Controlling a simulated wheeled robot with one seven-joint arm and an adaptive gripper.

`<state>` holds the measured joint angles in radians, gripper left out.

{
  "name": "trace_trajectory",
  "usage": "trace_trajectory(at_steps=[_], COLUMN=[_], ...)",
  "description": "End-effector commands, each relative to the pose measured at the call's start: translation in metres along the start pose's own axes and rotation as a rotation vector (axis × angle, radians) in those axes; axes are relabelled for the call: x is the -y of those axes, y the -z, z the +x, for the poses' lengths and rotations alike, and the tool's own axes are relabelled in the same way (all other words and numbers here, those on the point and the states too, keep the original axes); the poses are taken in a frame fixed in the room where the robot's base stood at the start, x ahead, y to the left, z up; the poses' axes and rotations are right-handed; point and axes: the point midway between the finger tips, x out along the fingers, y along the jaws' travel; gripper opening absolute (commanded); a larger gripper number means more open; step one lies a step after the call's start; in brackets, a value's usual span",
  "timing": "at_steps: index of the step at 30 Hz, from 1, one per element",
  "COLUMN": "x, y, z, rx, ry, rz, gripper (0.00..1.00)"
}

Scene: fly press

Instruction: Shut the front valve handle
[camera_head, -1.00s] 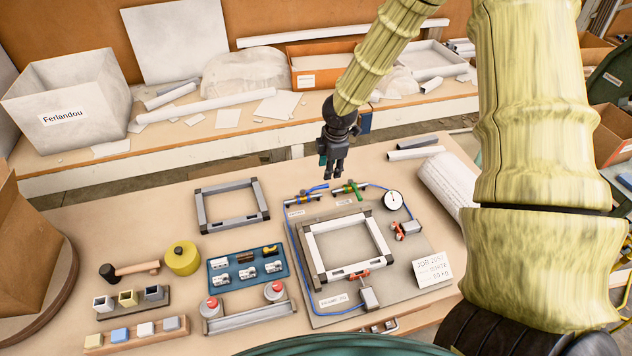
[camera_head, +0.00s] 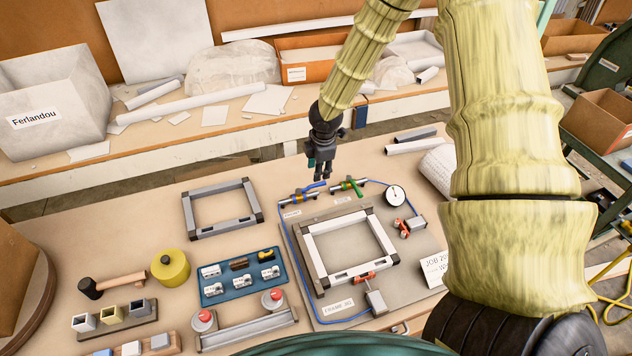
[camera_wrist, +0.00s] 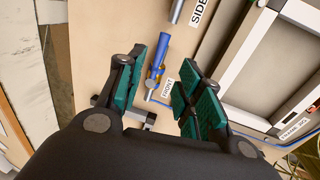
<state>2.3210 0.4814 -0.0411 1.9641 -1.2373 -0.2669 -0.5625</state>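The front valve has a blue handle (camera_head: 314,187) on a small metal and brass body at the far edge of the fixture board. In the wrist view the blue handle (camera_wrist: 162,50) shows between the fingers, close to a "FRONT" label (camera_wrist: 167,89). In the head view it looks roughly in line with its pipe. My gripper (camera_head: 322,176) is open, fingers down, just above and behind the handle. The wrist view shows the gripper's teal pads (camera_wrist: 174,58) spread apart with nothing held. I cannot tell whether a finger touches the handle; they look apart.
A second valve with a green handle (camera_head: 354,187) stands close on the right. A white frame (camera_head: 312,257) sits on the board, with blue hoses around it and a gauge (camera_head: 396,195) at right. A grey frame (camera_head: 222,208) lies to the left. White tubes (camera_head: 412,146) lie behind right.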

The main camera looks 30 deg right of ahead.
Motion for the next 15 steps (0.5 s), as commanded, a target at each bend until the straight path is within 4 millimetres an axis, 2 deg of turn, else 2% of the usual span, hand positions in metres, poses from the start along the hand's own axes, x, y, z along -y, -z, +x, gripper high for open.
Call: trace_trajectory(at_steps=[15], x=[-0.001], y=[0.002], z=[0.058], rx=[0.001], ry=[0.002], rz=[-0.005], gripper=[0.36])
